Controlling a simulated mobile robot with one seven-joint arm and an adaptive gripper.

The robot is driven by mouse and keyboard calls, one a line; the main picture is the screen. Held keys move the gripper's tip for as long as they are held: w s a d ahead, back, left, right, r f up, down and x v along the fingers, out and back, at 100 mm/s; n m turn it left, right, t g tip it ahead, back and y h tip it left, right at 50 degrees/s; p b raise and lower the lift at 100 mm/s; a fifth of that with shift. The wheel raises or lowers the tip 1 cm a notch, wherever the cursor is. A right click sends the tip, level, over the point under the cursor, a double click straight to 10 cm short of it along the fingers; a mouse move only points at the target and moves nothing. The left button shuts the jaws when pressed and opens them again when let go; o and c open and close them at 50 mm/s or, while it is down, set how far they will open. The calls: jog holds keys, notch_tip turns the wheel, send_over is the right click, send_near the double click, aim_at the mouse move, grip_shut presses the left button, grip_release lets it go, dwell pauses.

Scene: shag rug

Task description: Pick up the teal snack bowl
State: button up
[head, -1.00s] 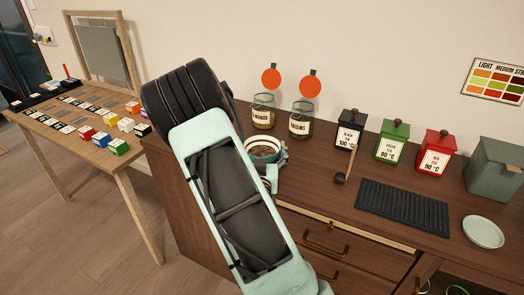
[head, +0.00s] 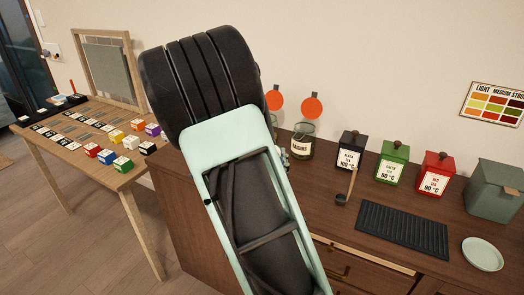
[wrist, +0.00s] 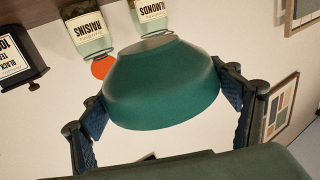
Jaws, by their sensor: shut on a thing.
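The teal snack bowl (wrist: 155,85) fills the middle of the wrist view, its smooth outer side facing the camera. My gripper (wrist: 163,102) is shut on it, with one blue-padded finger against each side. The bowl appears clear of the cabinet top, with wall behind it. In the head view my raised arm hides the bowl and most of my gripper. The bowl's inside is not visible now.
The raisins jar (head: 303,140) stands on the wooden cabinet (head: 325,228); the almonds jar (wrist: 152,12) shows in the wrist view. Black (head: 350,150), green (head: 391,162) and red (head: 435,175) tea tins stand to the right. A black mat (head: 402,230) and pale plate (head: 482,254) lie in front.

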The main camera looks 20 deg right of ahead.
jog(key=shift+s+a+r+p, duration=0.5)
jog(key=shift+s+r+p, duration=0.2)
jog(key=shift+p, duration=1.75)
jog(key=shift+s+a+r+p, duration=0.55)
jog(key=shift+s+p, duration=0.25)
jog(key=shift+p, duration=1.65)
jog(key=shift+s+a+r+p, duration=0.25)
jog(key=shift+s+a+p, duration=0.3)
jog(key=shift+p, duration=0.55)
jog(key=shift+s+a+r+p, duration=0.3)
jog(key=shift+s+p, duration=0.45)
jog(key=shift+p, duration=0.35)
jog(key=shift+s+a+r+p, duration=0.2)
jog(key=shift+s+a+p, duration=0.4)
jog(key=shift+p, duration=0.5)
